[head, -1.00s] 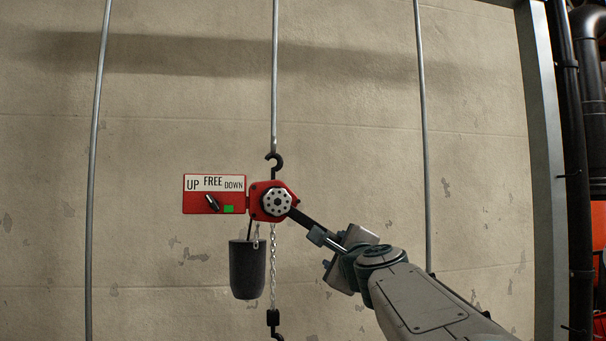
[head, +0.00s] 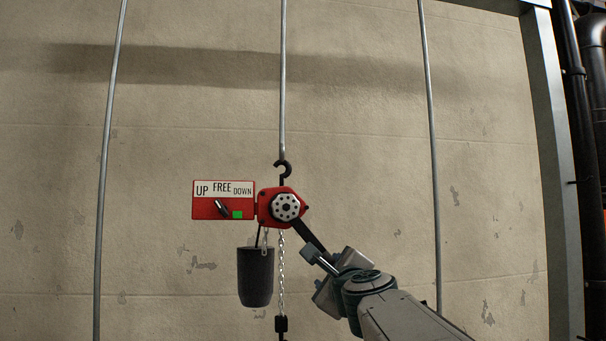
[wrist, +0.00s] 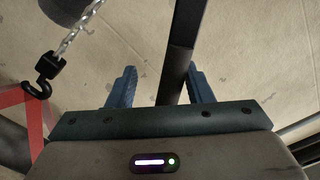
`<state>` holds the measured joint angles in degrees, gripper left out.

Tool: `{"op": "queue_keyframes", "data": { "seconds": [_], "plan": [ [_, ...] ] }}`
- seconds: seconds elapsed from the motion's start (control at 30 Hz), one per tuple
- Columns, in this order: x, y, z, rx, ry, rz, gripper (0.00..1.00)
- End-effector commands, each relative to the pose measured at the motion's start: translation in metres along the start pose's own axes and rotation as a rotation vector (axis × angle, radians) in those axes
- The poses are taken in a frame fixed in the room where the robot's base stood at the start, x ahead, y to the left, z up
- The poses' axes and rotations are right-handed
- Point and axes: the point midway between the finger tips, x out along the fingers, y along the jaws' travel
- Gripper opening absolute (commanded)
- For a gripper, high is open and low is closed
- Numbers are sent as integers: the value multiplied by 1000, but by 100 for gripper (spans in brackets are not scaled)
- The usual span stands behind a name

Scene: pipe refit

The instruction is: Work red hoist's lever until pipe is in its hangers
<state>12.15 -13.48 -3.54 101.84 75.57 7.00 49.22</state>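The red hoist (head: 283,206) hangs by its top hook from a thin rod. The dark lever (head: 308,236) slants down-right from the hub. My gripper (head: 320,258) is at the lever's lower end. In the wrist view, the lever (wrist: 181,60) runs between my two blue fingers, close to the right one, with a clear gap on the left. The pipe and hangers are not recognisable in view.
A dark chain bucket (head: 255,277) hangs below the hoist, beside the load chain (head: 281,275). Vertical rods flank the hoist; a grey post (head: 553,150) stands right.

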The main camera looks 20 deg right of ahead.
Motion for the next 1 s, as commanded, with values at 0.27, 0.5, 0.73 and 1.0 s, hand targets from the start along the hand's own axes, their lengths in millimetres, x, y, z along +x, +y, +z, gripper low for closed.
{"op": "queue_keyframes", "data": {
  "seconds": [0.27,0.5,0.73,1.0],
  "plan": [
    [0,-24,-3,-70,1,0,44],
    [0,-41,-9,-132,3,-2,44],
    [0,-42,-9,-132,2,-2,44],
    [0,-68,-4,-204,2,-4,44]
  ]
}}
